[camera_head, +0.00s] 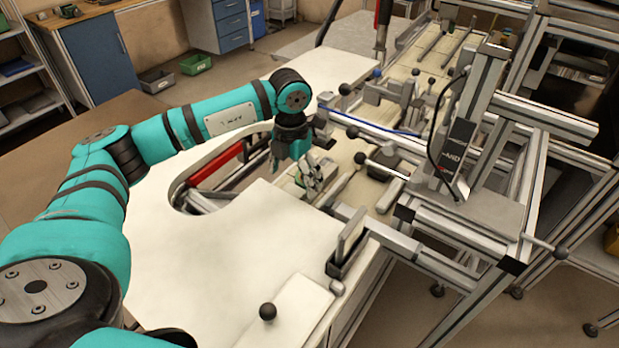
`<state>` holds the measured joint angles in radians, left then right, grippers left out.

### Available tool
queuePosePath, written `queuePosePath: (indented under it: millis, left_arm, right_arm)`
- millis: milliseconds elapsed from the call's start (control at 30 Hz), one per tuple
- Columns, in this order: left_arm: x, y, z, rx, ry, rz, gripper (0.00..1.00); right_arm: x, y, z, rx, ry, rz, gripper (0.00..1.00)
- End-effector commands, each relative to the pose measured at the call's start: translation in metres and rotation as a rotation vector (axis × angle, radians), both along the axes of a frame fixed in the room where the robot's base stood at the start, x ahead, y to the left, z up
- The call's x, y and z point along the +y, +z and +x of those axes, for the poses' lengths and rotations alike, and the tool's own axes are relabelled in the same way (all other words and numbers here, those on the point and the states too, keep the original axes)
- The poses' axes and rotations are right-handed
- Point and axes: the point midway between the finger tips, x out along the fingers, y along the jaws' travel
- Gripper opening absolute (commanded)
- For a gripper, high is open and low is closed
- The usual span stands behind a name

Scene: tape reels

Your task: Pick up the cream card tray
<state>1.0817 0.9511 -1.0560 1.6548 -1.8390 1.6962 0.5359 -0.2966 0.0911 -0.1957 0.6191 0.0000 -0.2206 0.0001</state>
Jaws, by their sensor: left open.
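My left gripper (297,176) reaches in from the left and points down over the near edge of the metal machine. Its fingers are apart, and I see nothing held between them. A small pale, cream-looking piece with some green (318,187) lies just below and beside the fingertips. It may be the cream card tray, but it is partly hidden by the fingers and too small to be sure. I cannot tell whether the fingers touch it. A dark holder with a pale upright plate (350,240) stands nearer, to the right of the gripper. My right gripper is not in view.
The cream worktop (240,255) is mostly clear, with a curved cutout and a red bar (215,165) beside my arm. A black knob (267,311) stands at the front. Metal rails and a tall frame (470,130) crowd the right side.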

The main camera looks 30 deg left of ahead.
Motion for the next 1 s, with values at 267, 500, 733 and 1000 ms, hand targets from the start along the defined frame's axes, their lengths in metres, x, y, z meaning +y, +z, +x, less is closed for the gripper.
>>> queuePosePath:
  millis: [267, 500, 733, 1000]
  left_arm:
    - [0.002, -0.027, 0.004, 0.005, 0.002, 0.0, 0.92]
    - [0.003, -0.053, 0.005, -0.001, 0.0, 0.0, 0.92]
    - [0.003, -0.054, 0.006, -0.002, 0.0, 0.0, 0.91]
    - [0.003, -0.054, 0.005, -0.001, 0.0, 0.0, 0.56]
  right_arm:
    - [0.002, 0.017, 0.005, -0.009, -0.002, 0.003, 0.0]
    - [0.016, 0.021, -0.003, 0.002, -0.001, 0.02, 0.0]
    - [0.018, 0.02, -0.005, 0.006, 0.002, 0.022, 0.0]
    - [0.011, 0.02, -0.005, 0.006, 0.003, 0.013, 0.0]
